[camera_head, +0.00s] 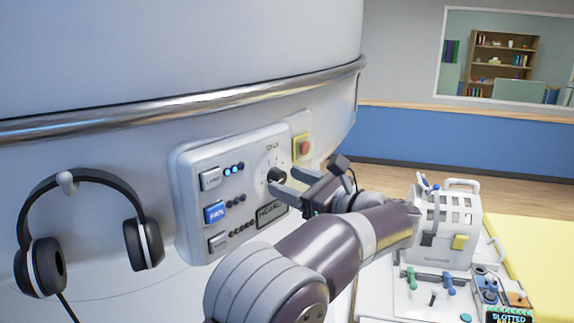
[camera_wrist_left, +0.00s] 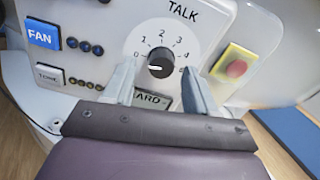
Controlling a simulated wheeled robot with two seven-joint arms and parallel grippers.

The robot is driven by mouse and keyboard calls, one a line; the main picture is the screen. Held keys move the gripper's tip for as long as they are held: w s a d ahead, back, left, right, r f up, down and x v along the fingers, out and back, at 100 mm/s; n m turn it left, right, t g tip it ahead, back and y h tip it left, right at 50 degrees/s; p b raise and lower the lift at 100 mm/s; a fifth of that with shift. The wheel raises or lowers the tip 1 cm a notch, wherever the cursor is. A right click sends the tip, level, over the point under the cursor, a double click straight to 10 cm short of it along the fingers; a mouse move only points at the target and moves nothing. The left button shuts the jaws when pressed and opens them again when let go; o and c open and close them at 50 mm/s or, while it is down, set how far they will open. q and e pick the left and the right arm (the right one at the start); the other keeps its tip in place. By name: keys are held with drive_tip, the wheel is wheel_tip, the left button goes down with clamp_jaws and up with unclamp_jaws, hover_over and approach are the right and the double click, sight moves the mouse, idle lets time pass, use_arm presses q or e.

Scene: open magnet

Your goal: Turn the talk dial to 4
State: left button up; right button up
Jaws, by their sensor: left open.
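The talk dial (camera_head: 277,175) is a round black knob on a white wall panel (camera_head: 207,160). In the left wrist view the dial (camera_wrist_left: 160,64) sits under the word TALK, inside an arc of numbers starting at 0 on the left. A short white mark on the knob points roughly left, toward the 0 side. My left gripper (camera_head: 284,184) is open at the panel. In the left wrist view its fingers (camera_wrist_left: 160,80) stand to the lower left and lower right of the dial, with a gap to the knob; whether either touches the panel I cannot tell. My right gripper is not visible.
A blue FAN button (camera_head: 214,213), lights and a HEARD plate (camera_head: 270,211) share the panel. A red button on yellow (camera_head: 303,147) is to its right. Headphones (camera_head: 85,220) hang at left. A white device (camera_head: 447,228) stands at right.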

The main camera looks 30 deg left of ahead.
use_arm(q)
drive_tip(key=shift+w+a+r, duration=0.1)
drive_tip(key=shift+a, duration=0.35)
drive_tip(key=shift+w+a, duration=0.15)
drive_tip(key=shift+a, duration=0.05)
drive_tip(key=shift+c, duration=0.3)
